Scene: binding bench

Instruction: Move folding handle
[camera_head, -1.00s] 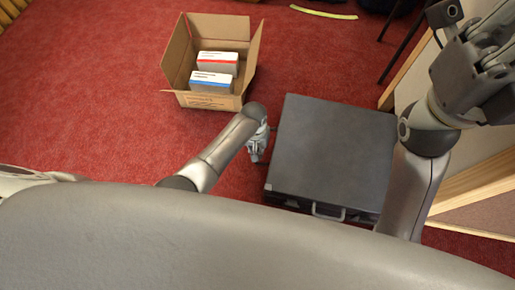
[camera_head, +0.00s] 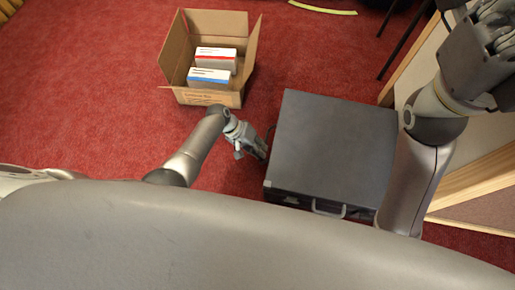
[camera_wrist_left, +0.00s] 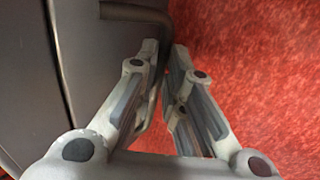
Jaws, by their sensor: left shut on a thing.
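A dark grey case (camera_head: 334,145) lies flat on the red carpet. A thin dark folding handle (camera_wrist_left: 136,12) sticks out from its side in the left wrist view, bends at a corner and runs down between my fingers. My left gripper (camera_head: 262,152) is beside the case's left side in the head view. In the wrist view, the left gripper (camera_wrist_left: 165,60) is shut on the handle, with a finger on each side of it. A second, lighter handle (camera_head: 328,208) is on the case's near side. My right gripper (camera_head: 492,48) is at the upper right; its finger state is unclear.
An open cardboard box (camera_head: 208,97) holding two white packages, one with a red stripe (camera_head: 216,58) and one with a blue stripe (camera_head: 208,78), stands behind and left of the case. A wood-edged panel (camera_head: 478,180) is close on the right. Carpet is clear on the left.

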